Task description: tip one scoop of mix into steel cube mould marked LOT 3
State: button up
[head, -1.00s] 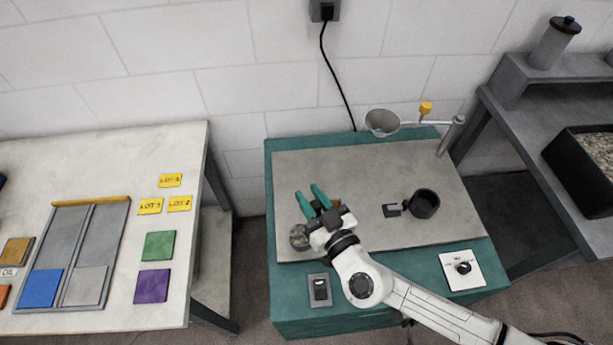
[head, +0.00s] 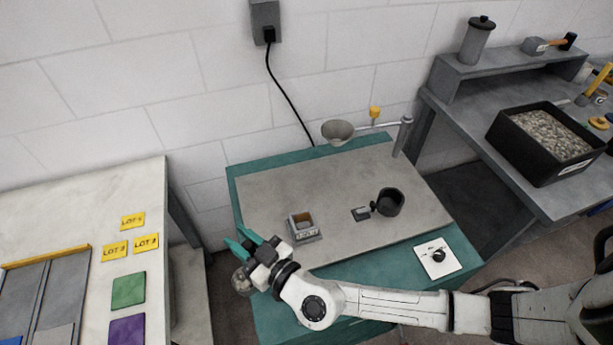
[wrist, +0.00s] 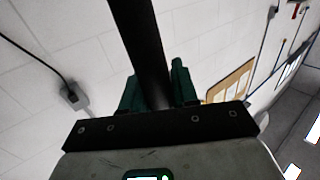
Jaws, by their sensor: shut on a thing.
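My gripper (head: 250,247), with teal fingers, is at the left edge of the green-rimmed stand. In the wrist view a dark bar (wrist: 146,50), apparently the scoop's handle, runs between the fingers. The scoop's round grey bowl (head: 242,281) shows beside the gripper, partly hidden; I cannot tell what is in it. The grey cube mould (head: 306,238) stands upright on the stand's grey top, right of my gripper and apart from it. Its inside looks brown; its front label is too small to read surely. A black tray of speckled mix (head: 510,150) sits on the right bench.
A black cup (head: 390,203) and a funnel on a swing arm (head: 338,131) are further right and back on the stand. A white dial plate (head: 437,257) is at its front right. The left table has yellow LOT cards (head: 146,242) and coloured tiles (head: 128,290).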

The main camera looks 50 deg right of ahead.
jog(key=shift+d+f+m+h+b, duration=0.25)
jog(key=shift+f+m+h+b, duration=0.2)
jog(key=shift+f+b, duration=0.35)
jog(key=s+d+r+m+g+h+b, duration=0.25)
jog(key=d+r+m+g+h, duration=0.25)
jog(key=d+m+g+h, duration=0.35)
jog(key=s+d+r+m+g+h+b, duration=0.2)
jog(key=d+r+m+g+h+b, duration=0.15)
jog(key=d+m+g+h, duration=0.5)
jog(key=d+f+m+y+p, duration=0.1)
jog(key=d+f+y+p, duration=0.4)
jog(key=d+p, duration=0.1)
jog(key=shift+s+f+p, duration=0.2)
jog(key=shift+s+p, duration=0.1)
jog(key=shift+s, duration=0.05)
jog(key=shift+d, duration=0.15)
